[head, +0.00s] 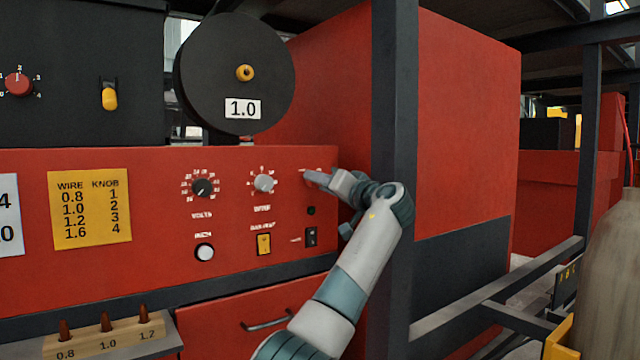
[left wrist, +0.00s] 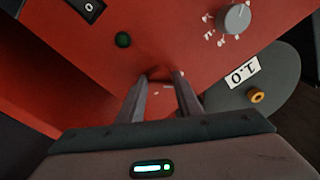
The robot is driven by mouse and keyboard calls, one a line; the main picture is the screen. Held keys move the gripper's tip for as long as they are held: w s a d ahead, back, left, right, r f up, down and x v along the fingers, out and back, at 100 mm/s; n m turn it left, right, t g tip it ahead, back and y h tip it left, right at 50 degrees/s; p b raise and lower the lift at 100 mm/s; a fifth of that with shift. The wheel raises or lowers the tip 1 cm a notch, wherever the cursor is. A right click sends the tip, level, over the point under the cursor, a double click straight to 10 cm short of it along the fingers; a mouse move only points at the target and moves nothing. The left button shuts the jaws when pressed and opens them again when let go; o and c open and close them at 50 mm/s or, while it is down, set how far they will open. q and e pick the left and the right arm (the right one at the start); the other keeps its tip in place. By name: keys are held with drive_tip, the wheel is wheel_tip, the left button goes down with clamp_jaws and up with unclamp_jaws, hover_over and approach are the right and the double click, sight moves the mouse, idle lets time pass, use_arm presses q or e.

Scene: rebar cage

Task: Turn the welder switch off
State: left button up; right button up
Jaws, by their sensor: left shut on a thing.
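The red welder panel (head: 110,275) fills the left and middle of the head view. My left gripper (head: 316,179) is at the panel's upper right corner, shut on the welder switch there, below small white lettering. The fingers hide nearly all of the switch, so its position cannot be read. The rocker (head: 311,236) also shows below my gripper in the head view. My right gripper is not in view.
A grey knob (head: 264,183) and a black knob (head: 203,187) sit left of my gripper, with a yellow switch (head: 264,243) below. A black wire spool (head: 210,75) hangs above. A dark upright post (head: 393,100) stands close on the right, behind my forearm.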

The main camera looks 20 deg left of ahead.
use_arm(q)
drive_tip(key=shift+f, duration=0.15)
drive_tip(key=o, duration=1)
drive_tip(key=shift+w+d, duration=0.1)
drive_tip(key=b+v, duration=0.4)
drive_tip(key=v, duration=1.3)
drive_tip(key=shift+d+b, duration=0.25)
drive_tip(key=shift+b, duration=0.1)
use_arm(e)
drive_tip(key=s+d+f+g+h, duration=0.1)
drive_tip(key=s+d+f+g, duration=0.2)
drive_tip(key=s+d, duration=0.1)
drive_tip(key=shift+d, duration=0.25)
